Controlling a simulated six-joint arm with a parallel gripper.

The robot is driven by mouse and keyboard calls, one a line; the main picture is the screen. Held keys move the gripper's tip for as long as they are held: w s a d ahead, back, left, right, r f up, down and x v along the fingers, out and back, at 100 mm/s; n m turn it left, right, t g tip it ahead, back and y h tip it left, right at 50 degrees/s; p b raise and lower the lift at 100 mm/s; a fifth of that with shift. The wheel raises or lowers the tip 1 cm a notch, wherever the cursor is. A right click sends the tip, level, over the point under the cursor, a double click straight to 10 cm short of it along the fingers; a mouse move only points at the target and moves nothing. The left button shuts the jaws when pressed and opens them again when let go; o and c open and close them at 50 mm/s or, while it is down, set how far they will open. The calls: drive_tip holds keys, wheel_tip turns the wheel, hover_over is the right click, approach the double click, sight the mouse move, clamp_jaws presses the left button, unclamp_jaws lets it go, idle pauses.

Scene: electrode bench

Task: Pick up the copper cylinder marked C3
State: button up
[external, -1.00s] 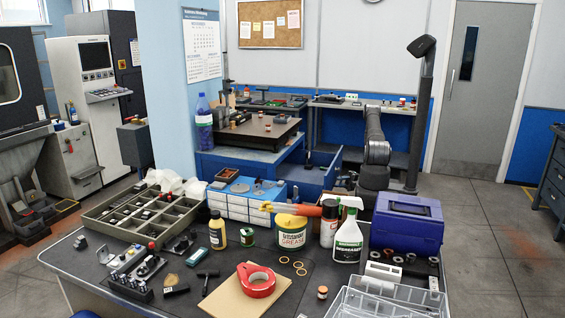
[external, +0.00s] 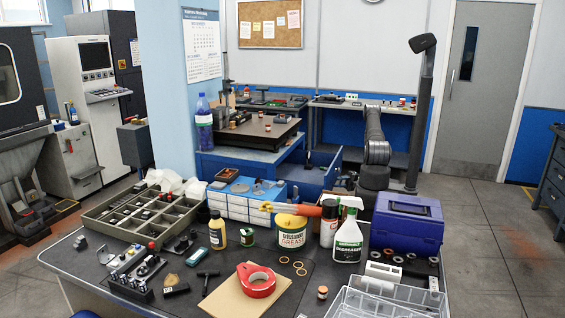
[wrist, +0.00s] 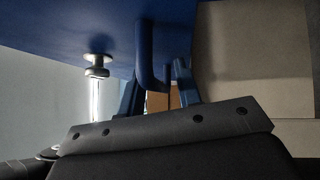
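No C3 mark is readable in any view. A small copper-coloured cylinder (external: 322,293) stands on the front table at the lower right. Another small copper-coloured piece (external: 268,127) stands on the dark plate of the blue bench, and others (external: 402,102) sit on the rear shelf. In the external view my gripper cannot be made out; my arm is at the back, right of the open drawer. In the wrist view its dark bolted body fills the bottom, with blue finger-like shapes above it. Their opening is unclear and no cylinder is recognisable between them.
The wrist view shows a blue surface (wrist: 60,25) and a silver knob-like piece (wrist: 97,68) close by. An open blue drawer (external: 318,175) juts from the bench. Spray bottle (external: 348,235), grease tub (external: 291,232) and blue toolbox (external: 408,222) crowd the front table.

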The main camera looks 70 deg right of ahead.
idle(0.4)
drive_tip(key=o, duration=0.5)
drive_tip(key=shift+c, duration=0.2)
